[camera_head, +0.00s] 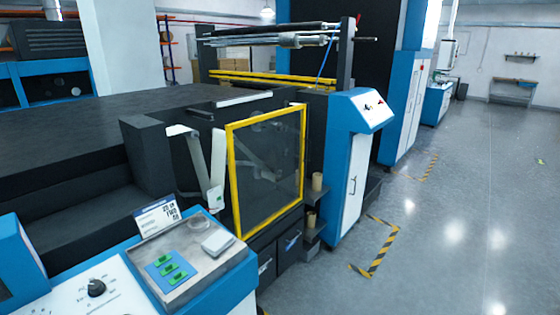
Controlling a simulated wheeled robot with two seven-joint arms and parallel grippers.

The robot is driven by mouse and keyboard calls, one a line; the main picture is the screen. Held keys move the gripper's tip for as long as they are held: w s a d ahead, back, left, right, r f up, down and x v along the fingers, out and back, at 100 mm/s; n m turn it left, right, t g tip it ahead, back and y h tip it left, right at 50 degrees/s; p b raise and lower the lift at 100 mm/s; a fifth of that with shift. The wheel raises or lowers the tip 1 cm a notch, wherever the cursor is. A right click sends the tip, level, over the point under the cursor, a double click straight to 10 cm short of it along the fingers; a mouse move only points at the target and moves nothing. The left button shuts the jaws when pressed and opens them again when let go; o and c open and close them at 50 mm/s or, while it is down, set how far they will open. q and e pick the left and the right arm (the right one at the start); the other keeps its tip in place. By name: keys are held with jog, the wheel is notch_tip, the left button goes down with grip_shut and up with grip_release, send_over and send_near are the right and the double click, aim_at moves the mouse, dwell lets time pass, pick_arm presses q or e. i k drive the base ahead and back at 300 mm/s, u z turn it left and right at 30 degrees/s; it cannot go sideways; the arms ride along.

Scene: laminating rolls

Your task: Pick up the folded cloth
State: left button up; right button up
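A small pale grey-white folded square (217,241), which looks like the folded cloth, lies flat at the right side of a shallow metal tray (182,293). The tray is set on a blue-edged console at the lower left. Nothing touches the cloth from above. Neither of my grippers can be made out in the head view.
Also on the tray are a blue pad with several green pieces (172,268) and a clear round dish (197,221). A printed sign (157,215) stands behind. A yellow-framed panel (233,180) rises beyond the tray. Grey floor at right is open.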

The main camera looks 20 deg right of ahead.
aim_at(215, 245)
jog(key=u, duration=0.25)
jog(key=k, duration=0.45)
jog(key=u, duration=1.45)
jog(key=i, duration=0.8)
jog(key=z, duration=0.7)
jog(key=i, duration=0.5)
jog(key=z, duration=0.45)
